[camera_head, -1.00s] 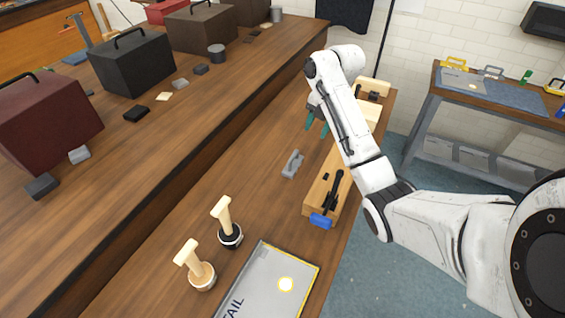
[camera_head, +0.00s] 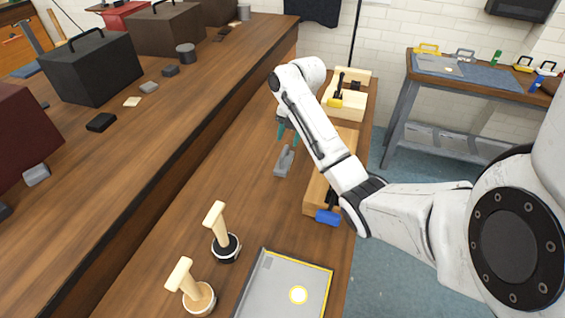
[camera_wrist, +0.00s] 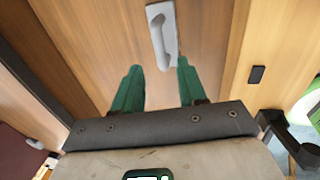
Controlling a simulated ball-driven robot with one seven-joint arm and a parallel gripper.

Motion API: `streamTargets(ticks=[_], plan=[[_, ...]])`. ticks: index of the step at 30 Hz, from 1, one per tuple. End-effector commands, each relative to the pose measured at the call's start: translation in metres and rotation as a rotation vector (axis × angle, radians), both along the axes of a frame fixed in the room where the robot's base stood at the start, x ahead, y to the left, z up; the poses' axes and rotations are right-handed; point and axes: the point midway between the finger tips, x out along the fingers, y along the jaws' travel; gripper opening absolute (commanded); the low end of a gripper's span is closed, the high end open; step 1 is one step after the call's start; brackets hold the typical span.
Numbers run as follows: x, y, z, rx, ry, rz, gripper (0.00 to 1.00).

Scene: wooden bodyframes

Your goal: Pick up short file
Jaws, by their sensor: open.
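A small grey tool with a raised handle, which looks like the short file (camera_head: 283,163), lies on the brown wooden bench top. It also shows at the top middle of the wrist view (camera_wrist: 163,35), with its near end close to the gap between my fingertips. My gripper (camera_head: 288,138) has green fingers and hangs over the bench just beyond the file in the head view. In the wrist view my gripper (camera_wrist: 158,68) is open with nothing held between its fingers. I cannot tell its exact height above the file.
A wooden block (camera_head: 317,192) with a blue-ended black tool (camera_head: 328,217) sits right of the file. A pale wooden tray (camera_head: 347,108) stands farther back. Two wooden-handled stamps (camera_head: 224,245) and a grey board (camera_head: 285,287) are in front. The bench left of the file is clear.

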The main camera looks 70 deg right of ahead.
Motion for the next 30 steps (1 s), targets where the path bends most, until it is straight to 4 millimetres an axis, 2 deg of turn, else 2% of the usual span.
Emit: streamTargets(ticks=[3, 11, 19, 23, 29, 30], plan=[[0.003, 0.000, -0.016, 0.002, 0.002, 0.000, 0.41], [0.007, -0.001, -0.034, 0.001, 0.002, 0.000, 0.41], [0.014, -0.003, -0.070, 0.000, 0.003, 0.001, 0.41], [0.015, -0.003, -0.078, -0.001, 0.001, 0.001, 0.41], [0.015, -0.003, -0.078, -0.001, 0.001, 0.001, 0.41], [0.015, -0.003, -0.078, -0.001, 0.001, 0.001, 0.39]])
